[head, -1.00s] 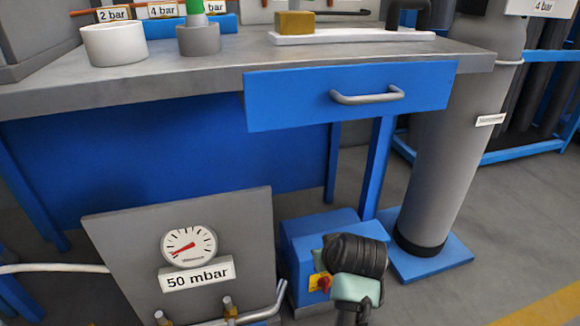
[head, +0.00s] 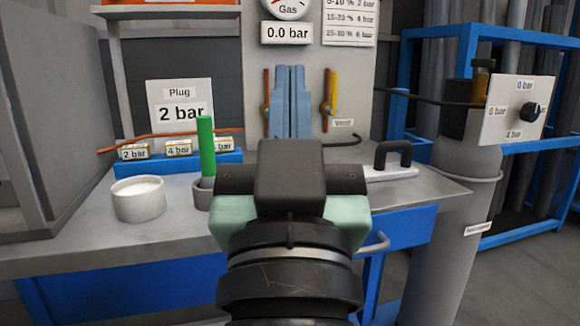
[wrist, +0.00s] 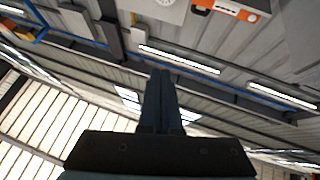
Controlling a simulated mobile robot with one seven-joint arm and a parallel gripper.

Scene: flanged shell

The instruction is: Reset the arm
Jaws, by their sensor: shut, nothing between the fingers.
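My gripper (head: 290,72) stands upright in the middle of the head view, with its blue fingers pointing up and pressed together. My wrist and arm fill the lower middle, in front of the workbench (head: 85,240). In the wrist view the gripper (wrist: 160,74) shows two dark fingers side by side with no gap and nothing held. Beyond them are the roof and lamps. My arm hides the middle of the bench and part of the blue drawer (head: 402,232).
On the bench stand a white bowl (head: 138,200), a green rod (head: 206,148) in a grey cup, and a blue block of labelled plugs (head: 180,163). A black-handled plate (head: 390,174) lies right. A grey cylinder (head: 450,240) stands beside the bench. A gas panel (head: 350,55) rises behind.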

